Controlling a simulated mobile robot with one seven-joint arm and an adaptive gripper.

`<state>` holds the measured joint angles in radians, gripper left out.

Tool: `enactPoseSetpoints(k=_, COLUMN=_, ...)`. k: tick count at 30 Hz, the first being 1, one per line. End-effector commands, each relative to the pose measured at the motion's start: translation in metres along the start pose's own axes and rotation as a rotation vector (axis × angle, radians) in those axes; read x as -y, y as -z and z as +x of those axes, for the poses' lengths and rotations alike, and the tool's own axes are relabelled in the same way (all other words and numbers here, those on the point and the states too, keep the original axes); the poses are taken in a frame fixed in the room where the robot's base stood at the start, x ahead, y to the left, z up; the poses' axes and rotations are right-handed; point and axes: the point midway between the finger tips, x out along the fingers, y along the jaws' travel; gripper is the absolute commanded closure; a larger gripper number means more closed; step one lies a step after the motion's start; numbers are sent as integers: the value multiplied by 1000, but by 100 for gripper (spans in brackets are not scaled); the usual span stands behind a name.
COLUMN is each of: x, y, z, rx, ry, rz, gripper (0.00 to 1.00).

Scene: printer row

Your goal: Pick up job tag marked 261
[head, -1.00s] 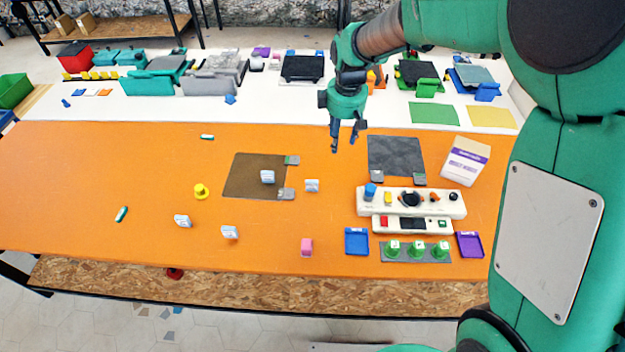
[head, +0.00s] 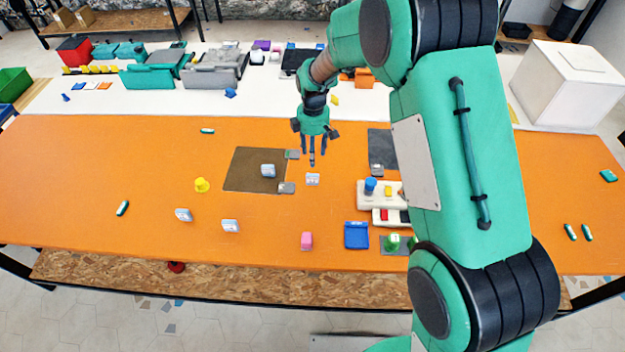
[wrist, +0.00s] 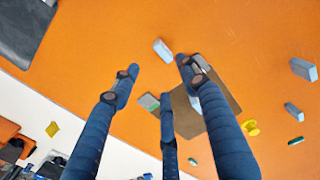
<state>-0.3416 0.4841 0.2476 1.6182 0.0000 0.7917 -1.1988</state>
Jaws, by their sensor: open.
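Several small white and blue-grey job tags stand on the orange table; their numbers are too small to read, so I cannot tell which is 261. One tag (head: 313,179) stands right of the brown mat, one tag (head: 268,170) is on the mat, and two more, a left one (head: 184,215) and a right one (head: 230,226), stand nearer the front. My gripper (head: 312,160) is open and empty, above the table just behind the tag right of the mat. In the wrist view that tag (wrist: 162,50) shows between and beyond the spread fingers.
The brown mat (head: 245,172) has grey metal pieces at its right corners. A yellow knob piece (head: 202,185), a pink block (head: 307,240) and a blue tray (head: 356,235) stand around. My arm hides much of the white control panel (head: 370,203). The table's left side is mostly clear.

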Motion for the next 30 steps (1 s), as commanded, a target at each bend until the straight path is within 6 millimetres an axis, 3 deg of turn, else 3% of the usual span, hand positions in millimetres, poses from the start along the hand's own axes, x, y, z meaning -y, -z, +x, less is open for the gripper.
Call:
enactPoseSetpoints(k=8, x=0, y=0, z=8, rx=0, ry=1, rz=1, gripper=55)
enactPoseSetpoints(k=22, x=0, y=0, z=72, rx=0, ry=1, rz=1, gripper=55)
enactPoseSetpoints(k=30, x=0, y=0, z=86, rx=0, ry=-1, rz=1, gripper=55)
